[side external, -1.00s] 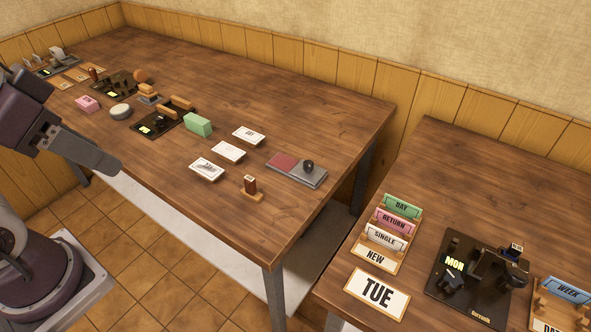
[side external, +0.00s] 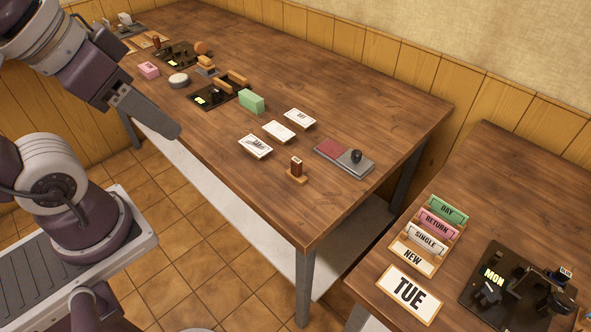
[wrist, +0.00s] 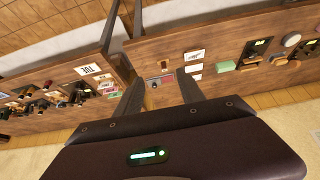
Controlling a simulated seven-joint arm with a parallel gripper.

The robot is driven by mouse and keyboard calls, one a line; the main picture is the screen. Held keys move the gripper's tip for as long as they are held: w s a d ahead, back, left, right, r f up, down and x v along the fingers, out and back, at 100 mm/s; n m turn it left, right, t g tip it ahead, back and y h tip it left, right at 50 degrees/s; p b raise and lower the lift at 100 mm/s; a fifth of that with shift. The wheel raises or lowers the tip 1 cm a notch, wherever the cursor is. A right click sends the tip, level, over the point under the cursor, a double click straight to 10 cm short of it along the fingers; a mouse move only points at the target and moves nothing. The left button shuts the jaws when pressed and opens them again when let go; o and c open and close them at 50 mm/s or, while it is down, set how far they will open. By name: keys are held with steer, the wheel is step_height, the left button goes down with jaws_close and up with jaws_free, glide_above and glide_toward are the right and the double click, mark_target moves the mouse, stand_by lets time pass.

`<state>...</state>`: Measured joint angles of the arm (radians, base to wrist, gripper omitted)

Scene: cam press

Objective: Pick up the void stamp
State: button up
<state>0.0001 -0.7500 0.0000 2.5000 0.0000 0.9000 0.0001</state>
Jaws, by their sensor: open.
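A small dark red-brown stamp (side external: 297,166) stands upright on a wooden holder near the front right corner of the long table, in the side external view. No void lettering is readable on it. It also shows tiny in the wrist view (wrist: 165,63). My gripper (side external: 165,122) hangs at the left, off the front edge of the table and well apart from the stamp. In the wrist view my gripper (wrist: 160,76) has its fingers spread, with nothing between them close by.
Several white cards (side external: 277,131), a green block (side external: 252,102) and dark presses (side external: 213,96) stand farther left. A second table (side external: 360,284) with signs is at right, past a gap.

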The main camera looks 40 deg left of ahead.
steer(key=n+g, duration=0.5)
steer(key=n, duration=1.2)
glide_above(297, 160)
steer(key=f, duration=2.1)
steer(key=shift+s+f, duration=0.1)
steer(key=shift+s, duration=0.3)
steer(key=shift+n+g, duration=0.3)
steer(key=shift+n, duration=0.2)
steer(key=f, duration=0.8)
steer(key=shift+w+f, duration=0.15)
steer(key=shift+w, duration=0.2)
steer(key=shift+f, duration=0.3)
jaws_close()
